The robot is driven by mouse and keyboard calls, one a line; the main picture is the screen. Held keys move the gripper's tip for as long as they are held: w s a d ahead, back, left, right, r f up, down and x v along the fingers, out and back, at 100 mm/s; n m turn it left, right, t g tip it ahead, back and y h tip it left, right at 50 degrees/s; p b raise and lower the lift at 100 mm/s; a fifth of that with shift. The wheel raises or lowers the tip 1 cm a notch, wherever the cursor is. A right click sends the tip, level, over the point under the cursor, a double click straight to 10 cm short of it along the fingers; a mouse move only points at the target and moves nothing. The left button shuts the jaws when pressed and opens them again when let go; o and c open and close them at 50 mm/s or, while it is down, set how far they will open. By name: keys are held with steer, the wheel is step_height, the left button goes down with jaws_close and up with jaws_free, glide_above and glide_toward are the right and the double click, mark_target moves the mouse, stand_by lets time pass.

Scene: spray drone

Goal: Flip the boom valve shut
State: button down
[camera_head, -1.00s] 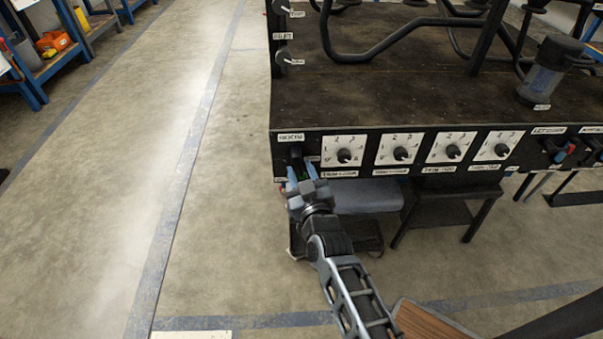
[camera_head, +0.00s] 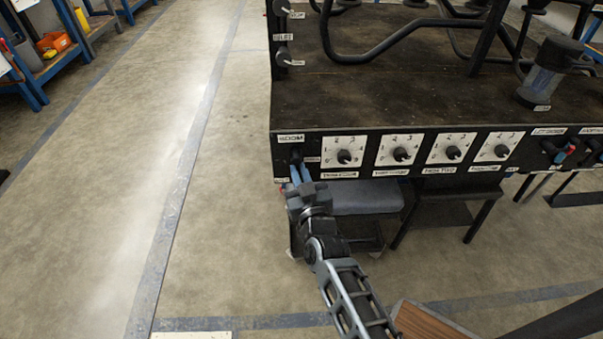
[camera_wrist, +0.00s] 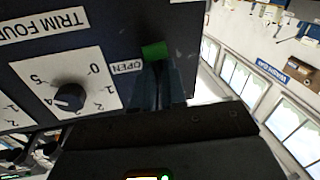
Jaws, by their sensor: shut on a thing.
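The boom valve (camera_head: 296,153) is a small dark fitting at the left end of the black panel's front face, under a white "BOOM" label (camera_head: 291,138). My gripper (camera_head: 300,173) reaches up to it from below, its blue fingers close together. In the wrist view the picture is turned over; the fingers (camera_wrist: 158,85) are shut on the valve's dark lever (camera_wrist: 157,72), just by a green part (camera_wrist: 154,50). An "OPEN" label (camera_wrist: 127,67) is beside it. The fingers hide much of the lever, so I cannot tell its exact angle.
Several numbered dials, the nearest being this one (camera_head: 344,156), run along the panel to the right of the valve. Black pipes (camera_head: 390,45) and a clear cylinder (camera_head: 547,72) stand above. A grey-topped stool (camera_head: 365,198) is under the panel. The floor (camera_head: 90,200) to the left is clear.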

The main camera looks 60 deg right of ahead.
steer(key=shift+w+a+m, duration=0.1)
steer(key=shift+w+m, duration=0.05)
steer(key=shift+m, duration=0.65)
steer(key=c, duration=1.2)
jaws_free()
steer(key=shift+p+v, duration=0.55)
steer(key=shift+v, duration=3.35)
steer(key=shift+f, duration=0.15)
